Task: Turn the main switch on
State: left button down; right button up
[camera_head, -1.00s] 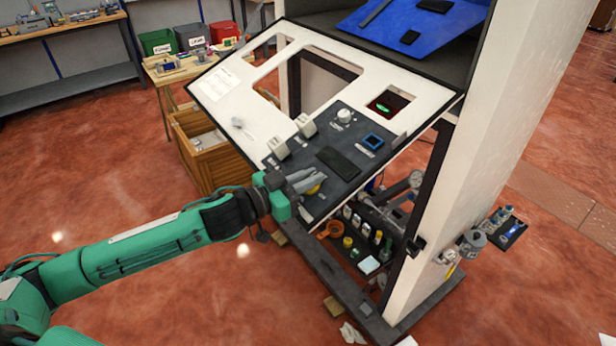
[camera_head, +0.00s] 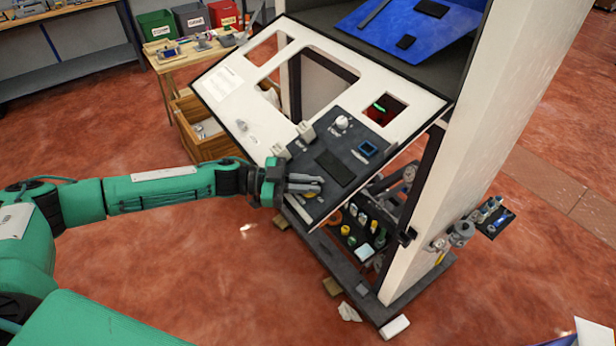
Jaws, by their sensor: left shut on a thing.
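The white sloping console (camera_head: 225,105) carries a dark control panel (camera_head: 352,190). My left gripper (camera_head: 318,184) reaches in from the left, over the lower left corner of this panel. Its grey fingers point right and are shut on a small part there, which I take to be the main switch. The fingers mostly hide it; only a little yellow (camera_head: 309,195) shows beside them. I cannot read its position. My right gripper is not in view.
The panel also bears a white knob (camera_head: 342,122), a blue-framed square (camera_head: 367,149), a black rectangle (camera_head: 335,168) and pale blocks (camera_head: 306,131). A white column (camera_head: 490,120) stands at the right. Below are pipes and small fittings.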

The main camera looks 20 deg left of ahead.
pick_arm(q)
jog(key=shift+r+m+g, duration=0.1)
jog(key=shift+m+g, duration=0.4)
jog(key=shift+g, duration=0.1)
jog(key=c, duration=1.5)
grip_release()
jog(key=shift+a, duration=0.25)
jog(key=shift+b+v, duration=3.05)
jog(key=shift+v, duration=3.6)
